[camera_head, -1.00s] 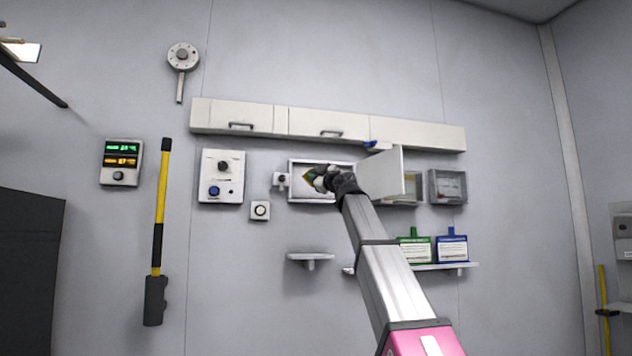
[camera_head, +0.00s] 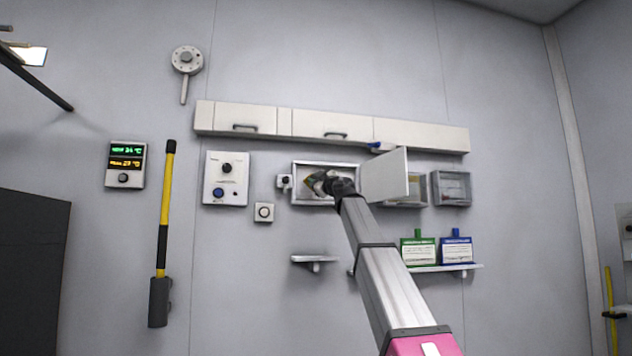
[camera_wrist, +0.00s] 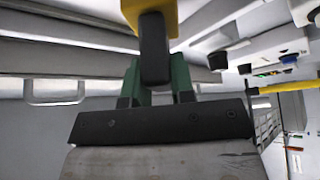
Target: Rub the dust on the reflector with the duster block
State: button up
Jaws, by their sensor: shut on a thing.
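My gripper (camera_head: 318,183) reaches up to an open wall box (camera_head: 296,201) in the head view. In the wrist view my gripper's green fingers (camera_wrist: 154,84) are shut on the duster block (camera_wrist: 142,10), which looks yellow with a dark part between the fingers. In the head view a small yellowish patch of the block shows at the gripper's tip, in front of the box opening. The box's white door (camera_head: 386,175) stands open to the right. I cannot make out the reflector or its dust; my gripper and arm cover part of the box. Contact cannot be told.
A long white cabinet (camera_head: 370,133) runs above the box. A white control panel (camera_head: 226,186) and a small switch (camera_head: 264,212) are on the left. Glass-fronted boxes (camera_head: 451,188) are on the right. Below are a small empty shelf (camera_head: 314,259) and green and blue containers (camera_head: 456,250).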

jog(key=shift+w+a, duration=0.25)
jog(key=shift+w, duration=0.75)
dwell(0.5)
jog(key=shift+d, duration=0.1)
jog(key=w+d, duration=0.1)
jog(key=d, duration=0.6)
jog(key=shift+w, duration=0.4)
jog(key=shift+a, duration=0.15)
jog(key=shift+s+a, duration=0.3)
jog(key=shift+a, duration=0.85)
jog(key=shift+s+a, duration=0.35)
jog(key=shift+a, duration=0.85)
jog(key=shift+s+a, duration=0.3)
jog(key=shift+a, duration=0.85)
